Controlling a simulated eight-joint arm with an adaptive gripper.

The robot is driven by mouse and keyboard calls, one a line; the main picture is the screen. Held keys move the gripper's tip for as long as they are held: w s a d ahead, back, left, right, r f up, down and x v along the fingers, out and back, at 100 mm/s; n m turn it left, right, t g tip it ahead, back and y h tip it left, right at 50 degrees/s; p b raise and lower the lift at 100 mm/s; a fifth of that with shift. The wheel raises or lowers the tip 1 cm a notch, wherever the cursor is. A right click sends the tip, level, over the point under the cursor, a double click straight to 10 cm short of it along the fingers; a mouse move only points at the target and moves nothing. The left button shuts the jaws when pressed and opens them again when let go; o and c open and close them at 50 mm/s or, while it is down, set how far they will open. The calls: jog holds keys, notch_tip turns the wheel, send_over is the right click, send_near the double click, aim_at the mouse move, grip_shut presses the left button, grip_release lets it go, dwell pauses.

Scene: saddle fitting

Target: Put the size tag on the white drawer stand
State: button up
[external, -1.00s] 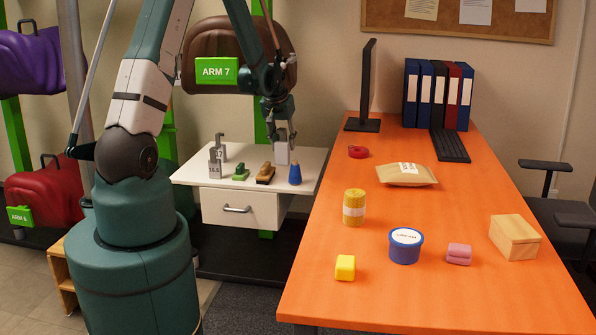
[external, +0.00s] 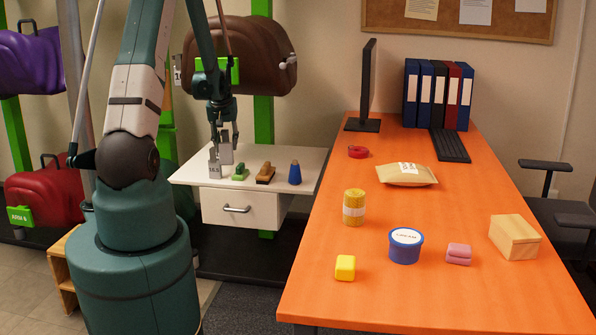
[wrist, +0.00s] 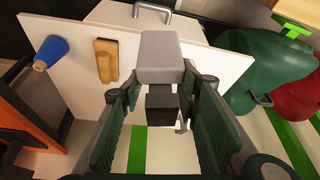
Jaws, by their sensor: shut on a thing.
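My gripper (external: 223,138) is over the back left part of the white drawer stand (external: 300,160), pointing down. It is shut on a grey size tag, whose pale block (wrist: 160,55) shows between the fingers in the wrist view. In the external view grey tag shapes overlap below the fingers, so I cannot tell whether the held tag touches the stand top. A grey tag marked 18.5 (external: 214,165) stands at the stand's left front edge.
A green item (external: 239,173), a brown brush (external: 265,173) and a blue cone (external: 295,173) stand right of the tags. A brown saddle (external: 255,60) hangs behind. The orange desk (external: 320,270) is to the right.

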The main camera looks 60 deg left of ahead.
jog(key=s+a+f+n+g+b, duration=0.1)
jog(key=s+a+f+n, duration=0.15)
jog(key=s+a, duration=1)
jog(key=a+n+g+y+b, duration=0.1)
jog(key=a+n, duration=0.3)
jog(key=a, duration=1.2)
jog(key=shift+w+r+g+b, duration=0.3)
jog(key=shift+w+r+b, duration=0.05)
jog(key=shift+w+r, duration=0.05)
jog(key=shift+d, duration=0.1)
notch_tip(320, 180, down, 6)
jog(key=b, duration=0.1)
jog(key=shift+f, duration=0.15)
jog(key=shift+f+b, duration=0.75)
jog(key=shift+f, duration=1.15)
jog(key=shift+f, duration=0.15)
jog(key=o, duration=0.9)
